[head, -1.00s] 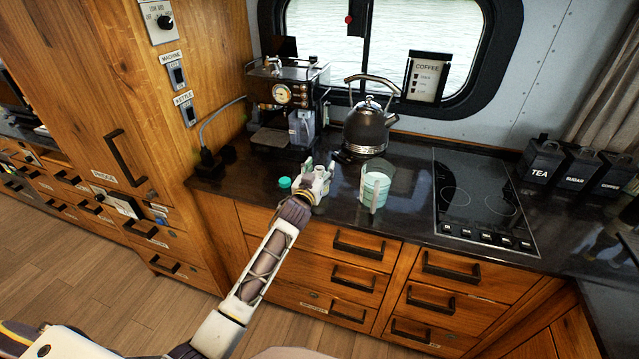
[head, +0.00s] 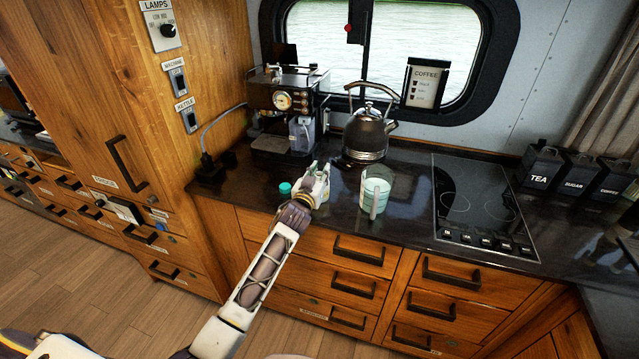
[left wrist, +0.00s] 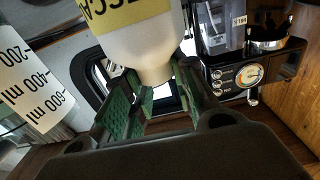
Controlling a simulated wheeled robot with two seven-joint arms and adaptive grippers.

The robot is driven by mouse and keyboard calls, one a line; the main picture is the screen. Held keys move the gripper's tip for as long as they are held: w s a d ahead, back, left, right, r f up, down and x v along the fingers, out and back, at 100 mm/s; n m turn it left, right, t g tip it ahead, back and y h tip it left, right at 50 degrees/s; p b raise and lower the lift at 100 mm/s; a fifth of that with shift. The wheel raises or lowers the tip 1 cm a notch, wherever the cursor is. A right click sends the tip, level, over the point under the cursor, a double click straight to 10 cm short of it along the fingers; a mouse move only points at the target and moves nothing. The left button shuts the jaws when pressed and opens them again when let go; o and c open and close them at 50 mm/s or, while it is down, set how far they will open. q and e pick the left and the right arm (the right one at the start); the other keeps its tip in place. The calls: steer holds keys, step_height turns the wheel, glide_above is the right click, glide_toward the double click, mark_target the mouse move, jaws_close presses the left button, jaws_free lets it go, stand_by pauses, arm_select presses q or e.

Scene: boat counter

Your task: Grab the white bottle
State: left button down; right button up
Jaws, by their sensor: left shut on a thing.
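The white bottle (left wrist: 148,52) with a yellow label fills the top middle of the left wrist view. It sits between the green-padded fingers of my left gripper (left wrist: 155,95), which is shut on it. In the head view my left gripper (head: 312,186) is at the counter's front part, between a teal lid and a measuring jug. There the bottle is largely hidden by the gripper, and I cannot tell whether it still touches the counter. My right gripper is not in view.
A teal lid (head: 285,189) is close left of the gripper; a measuring jug (head: 375,195) stands to its right. Behind are a coffee machine (head: 283,103) and a kettle (head: 367,133). A cooktop (head: 478,203) lies to the right. Dark counter (head: 408,218) is bare between jug and cooktop.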

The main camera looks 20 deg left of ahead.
arm_select(q)
steer(key=shift+f, duration=0.65)
steer(key=shift+r, duration=0.6)
step_height(320, 180, up, 8)
steer(key=shift+w+r, duration=0.15)
steer(key=shift+r, duration=0.35)
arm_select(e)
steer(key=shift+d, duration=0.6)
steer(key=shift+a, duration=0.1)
